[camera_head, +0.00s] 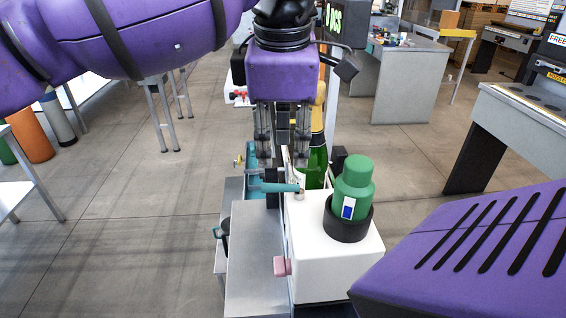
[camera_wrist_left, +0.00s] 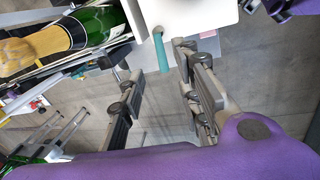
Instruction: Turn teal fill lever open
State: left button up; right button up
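The teal fill lever (camera_head: 274,187) sticks out to the left from the side of a white machine (camera_head: 330,245). It also shows in the left wrist view (camera_wrist_left: 162,52), attached to the white housing. My left gripper (camera_head: 279,165) points down just above the lever in the head view. Its two fingers are spread apart and empty. In the left wrist view the lever lies in the gap between the fingertips (camera_wrist_left: 152,68); I cannot tell whether either finger touches it. My right gripper is out of view.
A green bottle with gold foil (camera_head: 316,160) stands behind the lever. A green capped jar (camera_head: 354,188) sits in a black ring on the machine. A pink lever (camera_head: 281,266) sticks out nearer the front. A bare metal surface (camera_head: 254,265) lies left of the machine.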

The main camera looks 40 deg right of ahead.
pick_arm(q)
jog(key=shift+s+a+r, duration=0.1)
jog(key=shift+r, duration=0.65)
jog(key=shift+s+a+r, duration=0.1)
jog(key=shift+r, duration=0.6)
